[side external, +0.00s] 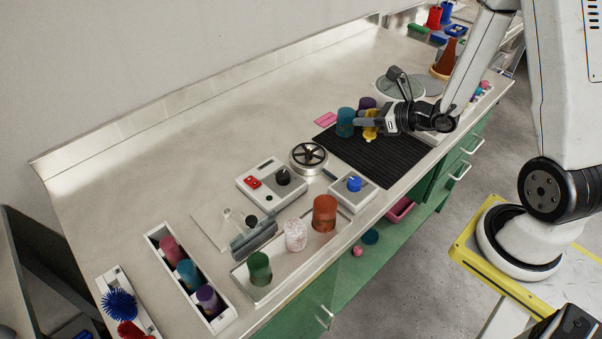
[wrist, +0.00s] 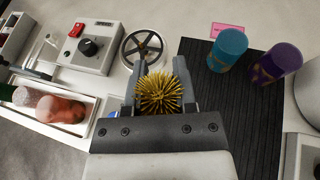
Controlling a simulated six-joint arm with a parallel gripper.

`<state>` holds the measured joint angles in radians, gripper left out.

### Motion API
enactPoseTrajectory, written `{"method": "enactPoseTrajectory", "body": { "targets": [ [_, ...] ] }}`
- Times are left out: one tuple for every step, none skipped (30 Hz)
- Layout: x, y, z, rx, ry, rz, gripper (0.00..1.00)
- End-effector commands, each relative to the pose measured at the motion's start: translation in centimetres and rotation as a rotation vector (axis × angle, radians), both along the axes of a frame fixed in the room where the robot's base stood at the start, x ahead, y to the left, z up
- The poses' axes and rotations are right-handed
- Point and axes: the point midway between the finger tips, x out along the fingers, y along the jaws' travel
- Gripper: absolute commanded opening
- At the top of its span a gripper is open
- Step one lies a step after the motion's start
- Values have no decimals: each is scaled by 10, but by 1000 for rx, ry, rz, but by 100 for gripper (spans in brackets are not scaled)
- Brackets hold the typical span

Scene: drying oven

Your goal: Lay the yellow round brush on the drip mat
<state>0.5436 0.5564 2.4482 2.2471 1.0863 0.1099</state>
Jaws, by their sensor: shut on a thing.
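The yellow round brush (wrist: 158,93) is between the two fingers of my gripper (wrist: 158,88) in the wrist view, bristles facing the camera. My gripper is shut on it. In the side view the yellow brush (side external: 370,128) shows at the tip of my gripper (side external: 372,123), over the far part of the drip mat. The black ribbed drip mat (side external: 375,157) lies on the bench; it also shows in the wrist view (wrist: 222,120). I cannot tell whether the brush touches the mat.
A teal cup (side external: 345,122) and a purple cup (side external: 367,103) stand on the mat's far part, close to my gripper. A handwheel (side external: 309,157) and control boxes (side external: 271,184) are left of the mat. The mat's near part is bare.

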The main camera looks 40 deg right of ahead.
Motion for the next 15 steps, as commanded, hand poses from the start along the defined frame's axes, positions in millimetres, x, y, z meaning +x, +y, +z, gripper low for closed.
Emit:
{"method": "enactPoseTrajectory", "body": {
  "targets": [
    [-4,-12,-2,1,1,-30,0],
    [-6,-18,-3,2,1,-43,0],
    [-9,-26,-4,3,1,-61,0],
    [-12,-31,-5,2,0,-72,0],
    [-14,-35,-5,3,0,-84,0],
    [-16,-41,-6,4,-2,-97,0],
    [-18,-45,-7,3,-2,-106,0],
    [-19,-48,-7,3,-3,-114,0],
    [-21,-52,-8,4,-3,-124,0],
    [-22,-54,-8,3,-3,-129,0],
    [-23,-56,-9,4,-3,-133,0],
    [-25,-58,-9,4,-3,-139,0],
    [-25,-59,-9,3,-3,-142,0],
    [-26,-60,-9,4,-3,-144,0],
    [-26,-61,-9,4,-3,-146,0]
  ]
}}
